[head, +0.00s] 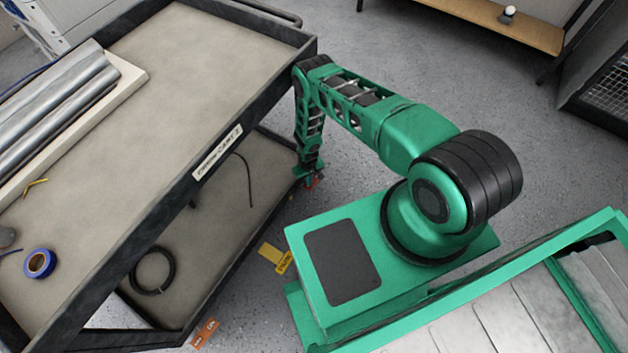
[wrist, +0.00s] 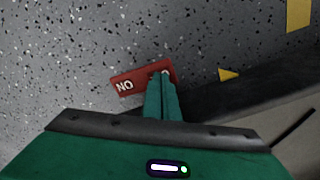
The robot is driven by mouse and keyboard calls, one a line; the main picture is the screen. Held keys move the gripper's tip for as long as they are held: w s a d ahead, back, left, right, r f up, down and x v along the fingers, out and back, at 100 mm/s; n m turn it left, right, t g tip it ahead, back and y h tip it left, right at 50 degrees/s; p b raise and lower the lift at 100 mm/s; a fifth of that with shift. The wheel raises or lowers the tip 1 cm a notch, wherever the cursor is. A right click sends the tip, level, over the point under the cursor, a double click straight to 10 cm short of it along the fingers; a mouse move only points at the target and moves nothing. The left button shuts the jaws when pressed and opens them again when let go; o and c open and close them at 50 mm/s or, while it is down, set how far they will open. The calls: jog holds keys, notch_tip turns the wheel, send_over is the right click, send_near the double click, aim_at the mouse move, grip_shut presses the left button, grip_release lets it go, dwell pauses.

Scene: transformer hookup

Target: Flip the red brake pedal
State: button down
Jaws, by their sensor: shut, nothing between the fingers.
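The red brake pedal (wrist: 128,84) shows in the wrist view as a red plate with white letters that read "NO"; the rest of the lettering is hidden behind my fingers. In the head view only a small red bit of the pedal (head: 314,183) shows at the cart's lower right corner. My gripper (wrist: 161,76) is shut and empty, with its fingertips over the right part of the red plate. I cannot tell whether they touch it. In the head view my gripper (head: 309,178) points down beside the cart's corner, close to the floor.
The grey two-shelf cart (head: 190,70) stands to the left, with metal pipes (head: 50,110) and blue tape (head: 39,264) on top. A black cable coil (head: 153,271) lies on its lower shelf. Yellow (head: 275,256) and orange (head: 206,332) tags show along its lower edge. Speckled floor is open beyond.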

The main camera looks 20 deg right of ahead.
jog(key=shift+f, duration=0.55)
dwell(0.4)
jog(key=shift+w+r, duration=0.15)
jog(key=shift+r, duration=3.4)
jog(key=shift+s, duration=0.25)
